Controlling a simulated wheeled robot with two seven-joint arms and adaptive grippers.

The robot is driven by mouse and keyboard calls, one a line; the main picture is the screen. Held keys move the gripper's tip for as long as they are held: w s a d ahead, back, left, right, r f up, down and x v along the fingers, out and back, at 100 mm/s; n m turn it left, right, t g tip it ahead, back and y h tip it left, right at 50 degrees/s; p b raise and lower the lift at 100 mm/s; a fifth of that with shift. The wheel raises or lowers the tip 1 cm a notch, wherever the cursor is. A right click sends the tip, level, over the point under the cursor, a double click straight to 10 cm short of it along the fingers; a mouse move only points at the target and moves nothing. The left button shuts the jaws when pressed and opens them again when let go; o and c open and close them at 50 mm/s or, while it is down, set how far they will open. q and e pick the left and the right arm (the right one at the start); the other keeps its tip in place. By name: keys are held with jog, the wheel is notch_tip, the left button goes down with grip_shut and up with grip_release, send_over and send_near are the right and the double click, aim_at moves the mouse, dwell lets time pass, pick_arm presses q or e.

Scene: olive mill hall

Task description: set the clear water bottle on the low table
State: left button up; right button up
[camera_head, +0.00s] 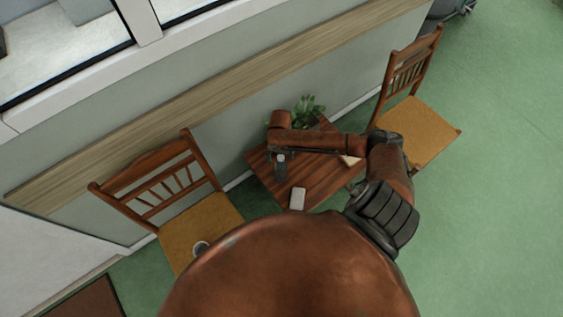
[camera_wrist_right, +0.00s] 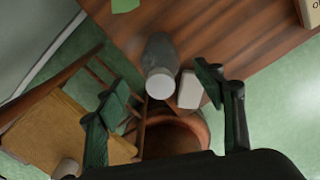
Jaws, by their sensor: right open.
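The low table (camera_head: 323,172) is a small brown wooden one between two chairs. The clear water bottle (camera_wrist_right: 160,62), greyish with a white cap, appears to stand upright on it near the edge; in the head view it is a small dark grey shape (camera_head: 281,168). My right arm reaches over the table from the right. My right gripper (camera_wrist_right: 162,92) is open, its green-padded fingers on either side of the bottle's cap in the wrist view, with visible gaps. Nothing shows in its grasp. My left gripper is not in view.
A white slab-like object (camera_head: 297,198) lies close to the bottle. A green plant (camera_head: 309,110) stands at the table's back. A cup (camera_head: 201,248) is on the left chair (camera_head: 190,232); the right chair (camera_head: 418,130) is empty. The wall is close behind.

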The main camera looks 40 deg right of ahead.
jog(key=shift+r, duration=1.15)
jog(key=shift+a, duration=0.1)
